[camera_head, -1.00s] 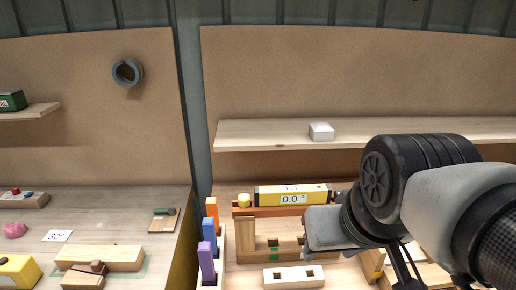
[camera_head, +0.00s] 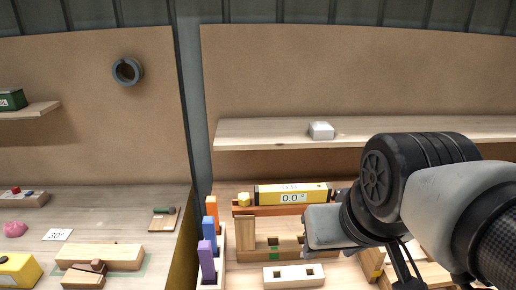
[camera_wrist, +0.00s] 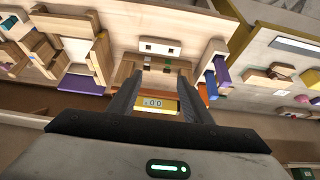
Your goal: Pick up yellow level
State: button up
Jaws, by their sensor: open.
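The yellow level (camera_head: 291,196) has a white display reading 0.0 and black parts. It lies lengthwise on a reddish-brown wooden strip at the back of the right bench, below the shelf. In the wrist view the level (camera_wrist: 170,107) shows between my two fingers, upside down and partly hidden by them. My gripper (camera_wrist: 158,78) is open, with its fingers apart and nothing held. In the head view my wrist and arm cover the area right of the level, and the fingers are hard to make out there.
A wooden shelf (camera_head: 420,131) with a white box (camera_head: 321,131) runs above the level. A slotted wooden block (camera_head: 265,240) and a pale block (camera_head: 293,277) lie in front. Orange, blue and purple upright pieces (camera_head: 208,235) stand to the left.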

jog(key=shift+o, duration=0.3)
notch_tip(320, 180, up, 5)
jog(key=m+g, duration=0.6)
jog(key=m, duration=1.2)
send_over(293, 187)
jog(key=f+b, duration=0.1)
jog(key=f, duration=0.4)
jog(key=f+b, duration=0.1)
jog(key=f, duration=0.5)
jog(key=shift+s+d+f, duration=0.2)
jog(key=shift+f, duration=0.05)
jog(key=f, duration=0.5)
jog(key=shift+w+a+f, duration=0.2)
jog(key=shift+f, duration=0.1)
